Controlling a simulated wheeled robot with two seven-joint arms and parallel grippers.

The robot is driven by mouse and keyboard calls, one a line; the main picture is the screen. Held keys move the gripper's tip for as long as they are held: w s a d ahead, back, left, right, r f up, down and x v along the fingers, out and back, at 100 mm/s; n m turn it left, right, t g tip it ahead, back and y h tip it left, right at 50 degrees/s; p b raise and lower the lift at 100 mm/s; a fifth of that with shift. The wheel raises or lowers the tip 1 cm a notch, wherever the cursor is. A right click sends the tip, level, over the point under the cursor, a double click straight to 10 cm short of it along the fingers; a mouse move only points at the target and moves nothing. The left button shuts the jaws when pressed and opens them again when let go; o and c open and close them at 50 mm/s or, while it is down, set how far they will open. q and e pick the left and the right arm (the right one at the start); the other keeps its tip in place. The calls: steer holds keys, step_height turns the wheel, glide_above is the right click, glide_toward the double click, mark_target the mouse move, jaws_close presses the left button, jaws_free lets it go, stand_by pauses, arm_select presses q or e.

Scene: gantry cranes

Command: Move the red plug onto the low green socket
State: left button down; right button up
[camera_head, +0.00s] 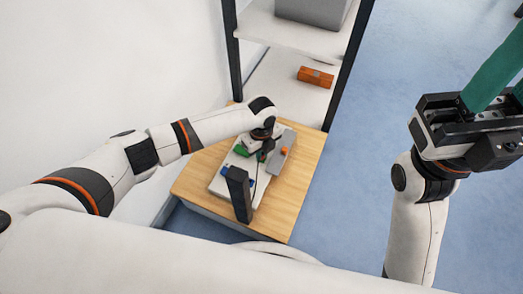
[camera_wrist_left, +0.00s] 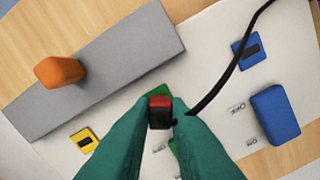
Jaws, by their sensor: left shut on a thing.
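The red plug (camera_wrist_left: 160,103) has a red top and dark lower part. It is between the green fingertips of my left gripper (camera_wrist_left: 160,115) in the left wrist view, and the gripper is shut on it. A black cable (camera_wrist_left: 233,65) runs from beside the plug to the upper right. Bright green pieces (camera_wrist_left: 157,90) show behind the plug and between the fingers, mostly hidden; I cannot tell which is the low socket or whether the plug touches it. In the head view my left gripper (camera_head: 262,153) is over the board. My right gripper (camera_head: 500,75) is at the upper right, its fingertips out of frame.
The white board (camera_head: 222,187) lies on a wooden table (camera_head: 305,165). It carries a low blue socket (camera_wrist_left: 247,52), a tall blue block (camera_wrist_left: 275,115), a yellow socket (camera_wrist_left: 84,140) and a grey bar (camera_wrist_left: 115,65) with an orange knob (camera_wrist_left: 60,71). A black post (camera_head: 239,195) stands nearby.

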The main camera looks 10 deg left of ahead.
arm_select(q)
steer(key=shift+f, duration=0.15)
stand_by(0.5)
steer(key=c, duration=0.8)
jaws_free()
